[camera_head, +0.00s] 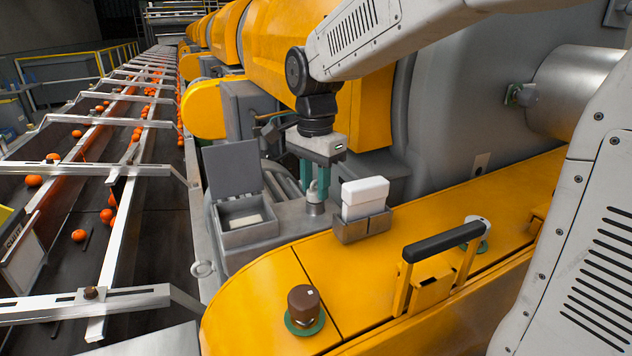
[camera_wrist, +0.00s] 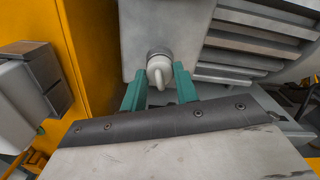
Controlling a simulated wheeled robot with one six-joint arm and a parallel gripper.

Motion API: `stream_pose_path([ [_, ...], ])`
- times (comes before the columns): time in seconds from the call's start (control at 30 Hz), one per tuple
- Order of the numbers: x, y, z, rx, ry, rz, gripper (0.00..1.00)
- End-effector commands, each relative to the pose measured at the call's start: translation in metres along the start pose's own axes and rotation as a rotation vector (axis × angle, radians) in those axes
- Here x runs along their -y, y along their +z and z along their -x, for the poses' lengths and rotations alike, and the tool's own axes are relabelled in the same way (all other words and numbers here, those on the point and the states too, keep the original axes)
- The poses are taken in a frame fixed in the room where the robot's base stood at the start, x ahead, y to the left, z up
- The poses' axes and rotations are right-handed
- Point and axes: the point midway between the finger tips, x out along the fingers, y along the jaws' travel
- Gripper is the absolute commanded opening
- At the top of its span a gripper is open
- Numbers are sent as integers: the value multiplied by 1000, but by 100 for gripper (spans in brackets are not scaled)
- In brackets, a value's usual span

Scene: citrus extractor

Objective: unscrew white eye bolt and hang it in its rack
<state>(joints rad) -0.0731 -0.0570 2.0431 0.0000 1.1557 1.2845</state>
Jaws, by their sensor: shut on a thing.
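The white eye bolt (camera_wrist: 158,72) stands in a grey round collar on a grey metal block, with its ring toward my gripper. In the head view the eye bolt (camera_head: 313,191) is small and partly covered by the fingers. My gripper (camera_head: 314,182) points down from above, its green fingers on either side of the ring. In the wrist view my gripper (camera_wrist: 160,86) is shut on the eye bolt, one finger at each side. The bolt's thread is hidden. I cannot pick out its rack with certainty.
An open grey box (camera_head: 246,228) with a raised lid stands left of my gripper. A white block in a grey holder (camera_head: 364,228) is close at right. A black-gripped handle (camera_head: 442,242) and brown knob (camera_head: 304,301) rise from the yellow cover. A ring (camera_head: 203,269) hangs at the edge.

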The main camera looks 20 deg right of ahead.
Motion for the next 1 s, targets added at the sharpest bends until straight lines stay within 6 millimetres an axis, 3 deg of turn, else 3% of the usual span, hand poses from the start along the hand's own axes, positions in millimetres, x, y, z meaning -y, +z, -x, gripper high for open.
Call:
stream_pose_path([
  [0.1, 0, 0, 0, 0, -1, 80, 5],
  [0.37, 0, 0, 0, 0, -1, 93, 5],
  [0.6, 0, 0, 1, -1, -1, 238, 5],
  [0.87, 0, 0, 1, -1, -2, 253, 5],
  [1.0, 0, 0, 1, -1, -1, 360, 5],
])
